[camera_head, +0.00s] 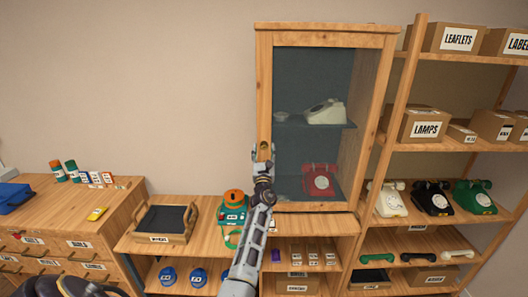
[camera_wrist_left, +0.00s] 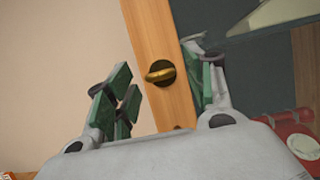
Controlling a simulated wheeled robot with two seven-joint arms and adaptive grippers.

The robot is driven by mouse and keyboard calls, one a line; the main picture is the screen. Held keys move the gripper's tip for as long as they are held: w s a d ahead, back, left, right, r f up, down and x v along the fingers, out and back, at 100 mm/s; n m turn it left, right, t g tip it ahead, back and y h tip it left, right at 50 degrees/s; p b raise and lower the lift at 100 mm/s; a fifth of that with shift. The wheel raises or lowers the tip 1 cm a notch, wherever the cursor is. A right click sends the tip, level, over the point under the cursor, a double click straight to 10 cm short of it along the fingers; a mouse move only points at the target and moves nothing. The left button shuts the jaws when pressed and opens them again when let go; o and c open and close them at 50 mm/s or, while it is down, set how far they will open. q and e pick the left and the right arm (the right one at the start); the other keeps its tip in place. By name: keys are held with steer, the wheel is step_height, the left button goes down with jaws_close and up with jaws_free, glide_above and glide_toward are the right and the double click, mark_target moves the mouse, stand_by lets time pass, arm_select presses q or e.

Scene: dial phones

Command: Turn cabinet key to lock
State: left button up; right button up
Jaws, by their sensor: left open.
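The cabinet (camera_head: 390,62) is a tall wooden case with a glass front. Its key (camera_wrist_left: 160,72) is a small brass piece in a dark round lock on the wooden door frame (camera_wrist_left: 150,30), seen in the left wrist view. My left gripper (camera_wrist_left: 157,82) is open, with one green-padded finger on each side of the key and a gap to both. In the head view the left gripper (camera_head: 263,165) is at the left stile of the cabinet door and largely covers the lock area. My right gripper does not show.
A white phone (camera_head: 325,111) and a red phone (camera_head: 320,181) stand behind the glass. Open shelves with boxes and phones (camera_head: 432,198) stand on the right.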

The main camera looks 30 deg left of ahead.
arm_select(q)
steer(key=shift+w+a+r, duration=0.2)
steer(key=shift+w, duration=0.15)
steer(key=c, duration=1)
